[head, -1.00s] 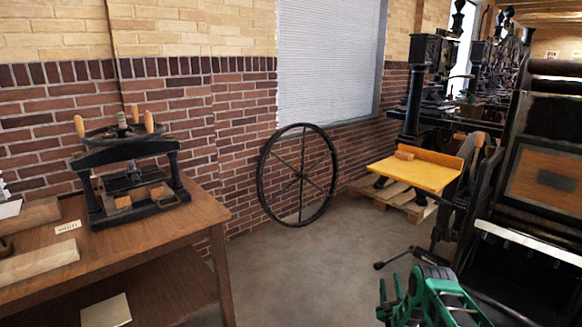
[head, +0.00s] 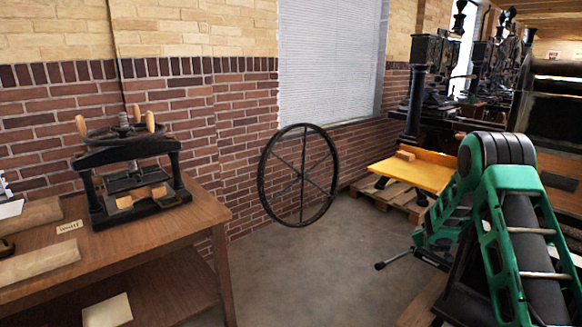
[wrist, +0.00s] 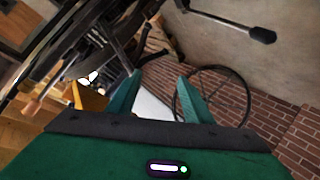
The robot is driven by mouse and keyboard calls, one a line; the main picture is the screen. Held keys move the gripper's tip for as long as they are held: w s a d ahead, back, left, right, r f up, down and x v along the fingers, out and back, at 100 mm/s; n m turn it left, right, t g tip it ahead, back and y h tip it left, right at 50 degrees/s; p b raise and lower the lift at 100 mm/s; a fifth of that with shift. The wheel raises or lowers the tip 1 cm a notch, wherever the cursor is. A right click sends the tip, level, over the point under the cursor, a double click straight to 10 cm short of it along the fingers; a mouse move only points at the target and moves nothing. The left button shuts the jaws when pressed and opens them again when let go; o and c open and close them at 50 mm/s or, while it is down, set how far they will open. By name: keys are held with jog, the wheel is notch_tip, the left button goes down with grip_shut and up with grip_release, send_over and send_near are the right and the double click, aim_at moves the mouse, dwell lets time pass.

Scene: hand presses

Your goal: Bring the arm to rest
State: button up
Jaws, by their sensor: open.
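My green arm (head: 500,190) stands at the right of the head view, bent at a black joint. In the wrist view my gripper (wrist: 160,90) has its two green fingers apart, with nothing between them but the far background. In the head view the end of my arm points down and left in front of the yellow board, and the fingertips cannot be made out there.
A wooden table (head: 190,222) at left carries a small black press (head: 130,165). A spoked wheel (head: 299,175) stands by the brick wall. A yellow board (head: 415,172) and large dark presses (head: 430,75) are at right. Floor (head: 310,265) is clear in the middle.

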jog(key=s+r+m+g, duration=0.3)
jog(key=s+r, duration=0.5)
jog(key=s, duration=0.5)
jog(key=s+r+m+g, duration=0.2)
jog(key=s+r+g, duration=0.35)
jog(key=s, duration=0.85)
jog(key=s+a+r+m+g+y, duration=0.1)
jog(key=s+a, duration=0.3)
jog(key=s, duration=0.8)
jog(key=s+a+r+m+g+y, duration=0.1)
jog(key=s+a, duration=0.3)
jog(key=s, duration=0.8)
jog(key=s+a+r+m+g+y, duration=0.1)
jog(key=s+a+r+m+y, duration=0.1)
jog(key=s, duration=1)
jog(key=shift+s+a+r+g+y, duration=0.3)
jog(key=shift+a+y, duration=0.3)
jog(key=shift+a, duration=0.45)
jog(key=shift+f, duration=0.1)
jog(key=c, duration=0.4)
jog(key=shift+w, duration=0.1)
